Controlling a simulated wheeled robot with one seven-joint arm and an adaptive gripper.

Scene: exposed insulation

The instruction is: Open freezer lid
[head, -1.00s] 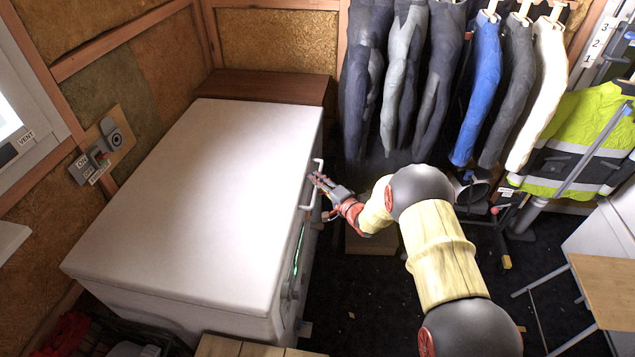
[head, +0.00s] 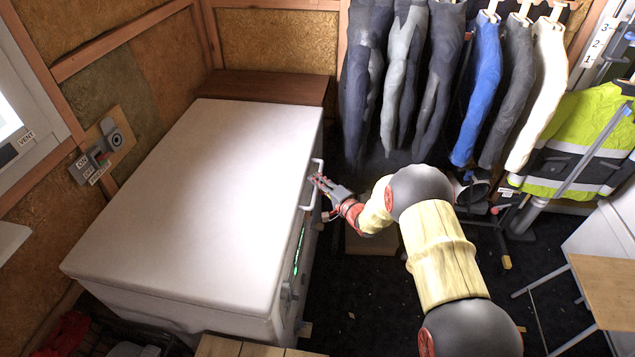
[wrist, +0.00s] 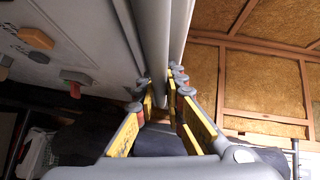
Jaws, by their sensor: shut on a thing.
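The white chest freezer (head: 160,250) stands left of centre in the head view. Its lid (head: 200,180) lies flat and closed on top. A pale bar handle (head: 316,176) sits on the lid's right edge. My gripper (head: 317,182) is at this handle, with its fingers around the bar. In the wrist view my gripper (wrist: 162,85) has its yellow-sided fingers on both sides of the pale handle bar (wrist: 152,45), shut on it. The exact contact at the fingertips is partly hidden.
The freezer's front panel (wrist: 50,50) has several knobs and a red switch. Dark suits (head: 405,80) and jackets hang behind my arm. A wooden-topped table (head: 600,290) stands at the right. Insulated wall (head: 60,210) lies left of the freezer. Dark floor is open in front.

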